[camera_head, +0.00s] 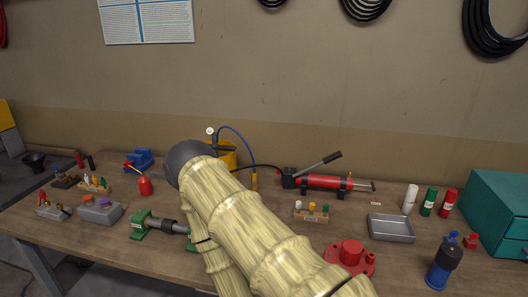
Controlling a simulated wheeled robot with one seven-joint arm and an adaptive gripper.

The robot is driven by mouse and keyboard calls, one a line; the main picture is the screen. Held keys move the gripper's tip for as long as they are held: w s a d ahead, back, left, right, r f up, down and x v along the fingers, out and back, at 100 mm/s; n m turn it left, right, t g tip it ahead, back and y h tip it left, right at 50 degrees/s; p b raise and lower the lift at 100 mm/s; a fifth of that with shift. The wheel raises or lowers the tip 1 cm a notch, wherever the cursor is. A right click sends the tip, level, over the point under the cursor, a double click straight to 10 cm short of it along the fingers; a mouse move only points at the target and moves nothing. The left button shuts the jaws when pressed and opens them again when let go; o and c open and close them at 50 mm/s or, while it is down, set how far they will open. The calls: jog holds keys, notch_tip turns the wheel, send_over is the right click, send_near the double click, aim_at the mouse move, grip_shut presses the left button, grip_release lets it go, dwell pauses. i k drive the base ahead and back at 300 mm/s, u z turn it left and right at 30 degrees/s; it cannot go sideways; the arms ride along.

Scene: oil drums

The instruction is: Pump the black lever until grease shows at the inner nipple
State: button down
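A red pump (322,181) lies on the bench right of centre. A long dark lever (320,163) slants up to the right from its left end. A black hose (262,167) runs left from the pump towards a yellow device (228,158), which is mostly hidden behind my arm. A short dark bar (228,149) and a blue hose (236,133) show at the yellow device's top. I cannot make out the inner nipple or any grease. My arm reaches up and left across the bench; my gripper is not visible, hidden beyond the arm's dark rounded end.
A wooden block with coloured caps (311,216), a grey metal tray (391,228) and a red flanged part (350,257) stand right of my arm. Bottles (429,202) and a teal box (500,212) are at far right. A green clamp fixture (145,224) sits left of it.

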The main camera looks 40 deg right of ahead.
aim_at(336, 155)
jog(key=u, duration=0.15)
jog(key=k, duration=1)
jog(key=z, duration=1.05)
jog(key=i, duration=0.5)
jog(key=u, duration=0.05)
